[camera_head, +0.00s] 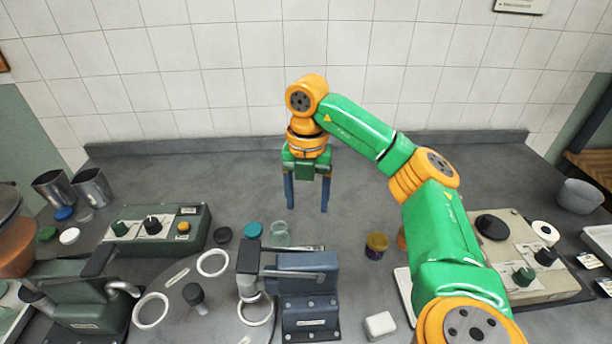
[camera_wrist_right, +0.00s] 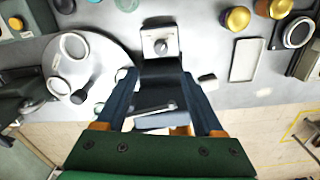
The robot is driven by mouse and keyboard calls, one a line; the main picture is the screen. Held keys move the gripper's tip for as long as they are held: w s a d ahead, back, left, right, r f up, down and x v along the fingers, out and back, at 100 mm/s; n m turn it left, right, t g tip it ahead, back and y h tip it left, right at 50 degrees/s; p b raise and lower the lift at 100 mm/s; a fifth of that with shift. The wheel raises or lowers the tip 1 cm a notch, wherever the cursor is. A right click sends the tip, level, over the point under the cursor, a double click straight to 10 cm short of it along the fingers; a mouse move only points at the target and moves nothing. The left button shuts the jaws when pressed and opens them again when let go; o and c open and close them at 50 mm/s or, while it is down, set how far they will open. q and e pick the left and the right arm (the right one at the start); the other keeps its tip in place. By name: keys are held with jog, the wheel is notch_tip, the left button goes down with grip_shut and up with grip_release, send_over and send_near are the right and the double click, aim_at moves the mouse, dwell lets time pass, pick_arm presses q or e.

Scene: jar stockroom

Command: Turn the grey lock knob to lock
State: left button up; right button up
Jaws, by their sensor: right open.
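In the right wrist view a small grey knob (camera_wrist_right: 161,46) sits on a pale plate at the far end of the dark clamp-like device (camera_wrist_right: 158,98). Which way the knob is turned is too small to tell. In the head view this device (camera_head: 308,292) stands at lower middle, and its body seems to hide the knob. My right gripper (camera_head: 308,207) is open and empty, pointing down above the bench beyond the device. In the wrist view its two dark blue fingers (camera_wrist_right: 160,76) lie either side of the device, with the knob ahead of their tips. My left gripper is not in view.
A round turntable (camera_head: 178,318) with white rings and a dark knob (camera_head: 195,296) lies left of the device. A green control box (camera_head: 193,238) stands behind it.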

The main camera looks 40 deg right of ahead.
jog(key=f+b, duration=0.4)
jog(key=s+a+f+b, duration=0.1)
jog(key=f+b, duration=0.1)
jog(key=f, duration=0.1)
jog(key=shift+s+f+b, duration=0.1)
jog(key=shift+b, duration=0.2)
jog(key=shift+w+d+f+b, duration=0.1)
jog(key=shift+w+f+b, duration=0.05)
jog(key=shift+f+b, duration=0.45)
jog(key=shift+w+d+f+b, duration=0.1)
jog(key=shift+f+b, duration=0.35)
jog(key=shift+f, duration=0.2)
jog(key=shift+w+d+f, duration=0.1)
jog(key=shift+f, duration=0.2)
jog(key=f+p, duration=0.1)
jog(key=f, duration=0.4)
jog(key=shift+s+f, duration=0.15)
jog(key=shift+s, duration=0.05)
jog(key=shift+w+f, duration=0.1)
jog(key=shift+f, duration=0.25)
grip_shut()
